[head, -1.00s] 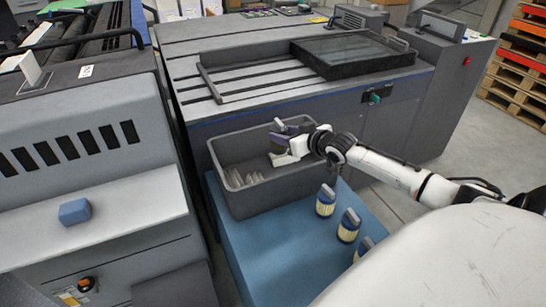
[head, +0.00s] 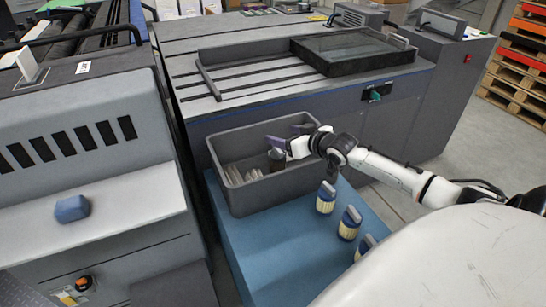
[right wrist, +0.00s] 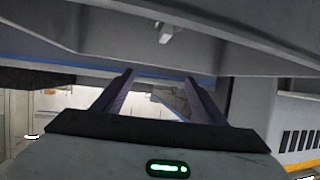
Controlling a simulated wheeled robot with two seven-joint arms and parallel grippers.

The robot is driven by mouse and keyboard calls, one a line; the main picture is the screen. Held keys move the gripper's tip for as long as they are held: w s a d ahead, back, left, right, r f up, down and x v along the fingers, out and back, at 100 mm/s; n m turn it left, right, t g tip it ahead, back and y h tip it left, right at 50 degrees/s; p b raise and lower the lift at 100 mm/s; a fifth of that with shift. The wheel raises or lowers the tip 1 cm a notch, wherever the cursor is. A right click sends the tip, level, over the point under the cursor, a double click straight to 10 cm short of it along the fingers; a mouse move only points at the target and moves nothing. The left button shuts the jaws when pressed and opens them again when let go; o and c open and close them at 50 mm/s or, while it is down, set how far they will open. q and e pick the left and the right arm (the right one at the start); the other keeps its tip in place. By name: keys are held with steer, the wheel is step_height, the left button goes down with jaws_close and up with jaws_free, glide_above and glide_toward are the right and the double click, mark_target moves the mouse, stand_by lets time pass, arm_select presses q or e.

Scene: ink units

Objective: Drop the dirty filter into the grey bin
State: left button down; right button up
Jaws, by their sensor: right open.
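The grey bin (head: 240,203) is an open tub on a blue table. My right gripper (head: 289,134) is over the bin's right part, its purple fingers spread. They also show apart in the right wrist view (right wrist: 160,76), with nothing seen gripped between them. A dark, short object, which looks like the dirty filter (head: 277,161), shows inside the bin's outline just below the fingers; I cannot tell if it rests on the bottom. Several pale pleated pieces (head: 238,174) lie at the bin's left. My left gripper is not in view.
Several cream filters with blue-grey caps (head: 348,224) stand on the blue table (head: 265,262) right of the bin. A blue block (head: 72,209) sits on the left machine's ledge. A large grey machine (head: 240,60) stands behind the bin. The table's front is clear.

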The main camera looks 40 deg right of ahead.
arm_select(q)
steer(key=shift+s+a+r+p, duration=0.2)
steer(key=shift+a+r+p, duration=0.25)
steer(key=shift+p, duration=0.6)
arm_select(e)
steer(key=d+v, duration=0.1)
steer(key=v, duration=0.8)
steer(key=shift+s+a+r, duration=0.25)
steer(key=shift+s+a, duration=0.05)
steer(key=shift+a, duration=0.2)
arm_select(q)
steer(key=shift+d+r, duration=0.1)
